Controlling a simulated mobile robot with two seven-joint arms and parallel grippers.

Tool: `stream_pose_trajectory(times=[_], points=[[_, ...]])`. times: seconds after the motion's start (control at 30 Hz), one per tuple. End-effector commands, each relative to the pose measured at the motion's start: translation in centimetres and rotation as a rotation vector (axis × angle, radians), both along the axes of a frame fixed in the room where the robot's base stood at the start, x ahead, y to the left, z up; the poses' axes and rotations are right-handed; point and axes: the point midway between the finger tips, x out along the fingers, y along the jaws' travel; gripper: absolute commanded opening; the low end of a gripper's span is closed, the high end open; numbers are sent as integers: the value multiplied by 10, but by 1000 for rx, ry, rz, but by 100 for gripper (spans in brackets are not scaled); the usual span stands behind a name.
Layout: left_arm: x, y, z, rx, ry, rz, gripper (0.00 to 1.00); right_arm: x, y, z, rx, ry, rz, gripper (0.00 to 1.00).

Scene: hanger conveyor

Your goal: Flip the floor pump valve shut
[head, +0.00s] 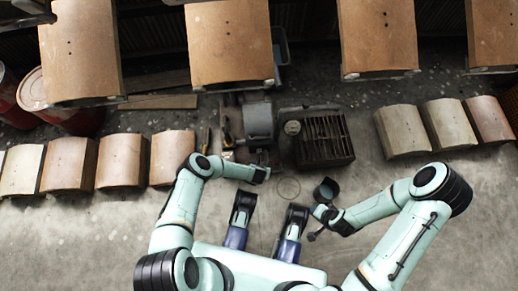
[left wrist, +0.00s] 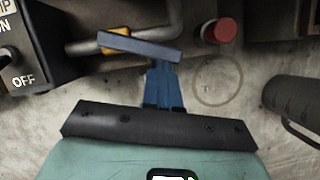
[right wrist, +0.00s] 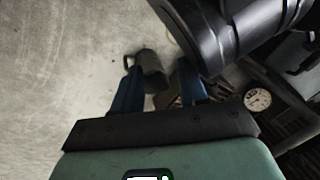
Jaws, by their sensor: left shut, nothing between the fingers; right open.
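My left gripper (head: 266,175) is over the floor in front of the machinery. In the left wrist view its blue fingers (left wrist: 164,72) are shut and empty. A blue-grey bar (left wrist: 140,48), seemingly the valve lever, lies across just beyond the fingertips; whether they touch is unclear. A yellow part (left wrist: 115,40) and a grey pipe (left wrist: 165,20) show behind it. My right gripper (head: 315,224) is open and empty beside a dark cylinder (head: 326,190). In the right wrist view its fingers (right wrist: 157,85) are apart, with a grey mug-like object (right wrist: 147,64) beyond them.
A red knob (left wrist: 218,31) and a black box marked OFF (left wrist: 22,50) flank the bar. A slatted machine (head: 323,138) with a round gauge (head: 292,128) stands ahead. Brown curved panels (head: 230,42) hang along the back.

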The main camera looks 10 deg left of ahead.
Motion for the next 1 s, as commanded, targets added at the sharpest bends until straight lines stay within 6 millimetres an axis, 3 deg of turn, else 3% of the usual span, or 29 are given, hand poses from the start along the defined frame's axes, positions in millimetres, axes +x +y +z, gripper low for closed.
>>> stream_pose_trajectory(times=[0.13,0.3,1.0], points=[[8,-4,-1,-2,1,116,0,-5,0,-5,1,18,-1,43],[16,-6,-1,-1,0,112,0,-11,-1,-11,2,38,-2,43],[9,9,0,-2,1,110,0,-11,-1,0,2,32,-1,43]])
